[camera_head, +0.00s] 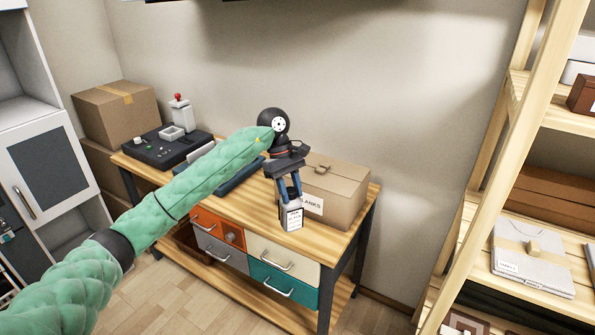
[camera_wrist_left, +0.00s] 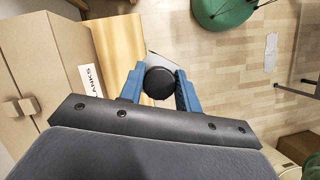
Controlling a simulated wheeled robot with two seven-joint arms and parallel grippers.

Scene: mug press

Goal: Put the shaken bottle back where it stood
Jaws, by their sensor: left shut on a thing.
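In the head view the bottle hangs upright below the gripper, over or in front of the front edge of the wooden workbench (camera_head: 330,237). I cannot tell whether its base touches the bench top. In the left wrist view the bottle's round black cap (camera_wrist_left: 159,83) shows between the two fingers, with the bench edge and floor beyond. My right gripper is not in view.
A cardboard box marked BLANKS (camera_head: 338,190) stands on the bench just right of the bottle. A dark press unit (camera_head: 165,148) with a red knob is at the bench's left end. Coloured drawers (camera_head: 283,283) sit below. A wooden shelf (camera_head: 490,130) stands at right.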

